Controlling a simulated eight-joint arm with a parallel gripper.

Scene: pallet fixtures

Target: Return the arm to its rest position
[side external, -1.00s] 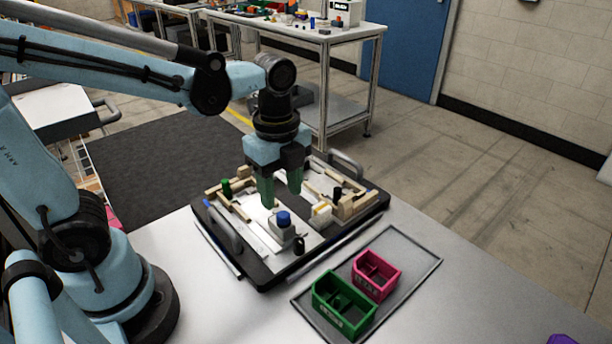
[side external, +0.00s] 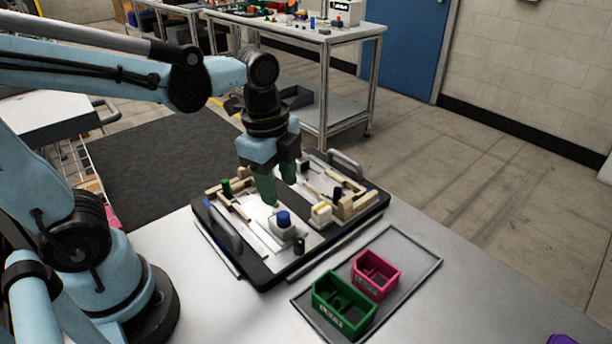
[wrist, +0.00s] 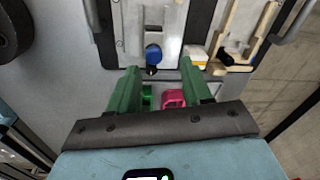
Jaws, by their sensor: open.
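My gripper (side external: 279,188) hangs above the pallet fixture (side external: 262,273), with its green fingers apart and nothing between them. In the wrist view my gripper (wrist: 160,82) is also open, with its two fingers spread. The pallet is a dark-edged tray with handles, a light plate and wooden fixture pieces. A white block with a blue round top (side external: 283,220) stands on the plate below and slightly right of the fingertips; the blue top (wrist: 153,54) shows just beyond the fingers in the wrist view.
A green bin (side external: 343,306) and a pink bin (side external: 376,275) stand on a grey tray (side external: 428,270) to the right of the pallet. A small black cylinder (side external: 299,245) is by the blue-topped block. A workbench (side external: 300,33) stands behind. The table at front right is mostly clear.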

